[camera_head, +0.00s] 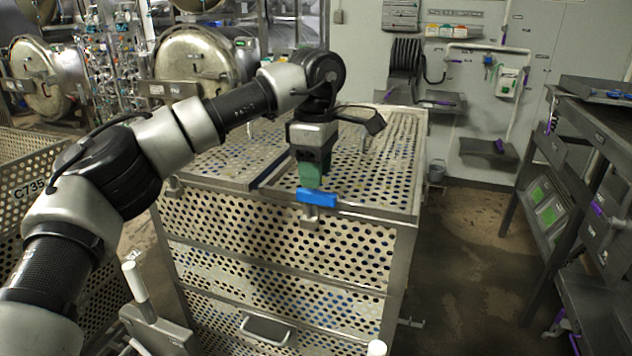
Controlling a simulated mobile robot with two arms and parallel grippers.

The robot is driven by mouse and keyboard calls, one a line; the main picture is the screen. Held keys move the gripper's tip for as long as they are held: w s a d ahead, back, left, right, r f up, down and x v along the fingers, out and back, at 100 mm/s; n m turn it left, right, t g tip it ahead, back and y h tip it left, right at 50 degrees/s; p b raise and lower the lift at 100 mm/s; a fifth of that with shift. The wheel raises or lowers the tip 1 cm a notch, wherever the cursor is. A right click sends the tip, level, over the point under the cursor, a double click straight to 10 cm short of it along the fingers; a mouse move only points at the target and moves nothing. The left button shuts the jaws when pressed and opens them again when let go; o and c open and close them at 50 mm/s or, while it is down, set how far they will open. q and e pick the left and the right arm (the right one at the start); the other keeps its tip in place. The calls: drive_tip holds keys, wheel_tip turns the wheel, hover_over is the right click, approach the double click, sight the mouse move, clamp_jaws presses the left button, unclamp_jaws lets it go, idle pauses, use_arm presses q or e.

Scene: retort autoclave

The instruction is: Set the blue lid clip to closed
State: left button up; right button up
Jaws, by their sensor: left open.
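The blue lid clip (317,197) sits at the front edge of the perforated lid of a metal basket (275,235). It lies across the lid's edge, above a small metal catch (310,216) on the front wall. My left gripper (311,180) comes in from the left and points down just above and behind the clip. Its green fingers are open. The fingertips overlap the clip's upper edge in the picture, so I cannot tell whether they touch it. My right gripper is not in view.
The basket has a front handle (267,330). Round autoclave doors (197,55) stand behind it at the left. A dark workbench (590,115) stands at the right. The floor between basket and bench is clear.

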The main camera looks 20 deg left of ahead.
sight(316, 191)
use_arm(q)
drive_tip(key=shift+f+p, duration=0.45)
drive_tip(key=shift+f, duration=1.5)
clamp_jaws()
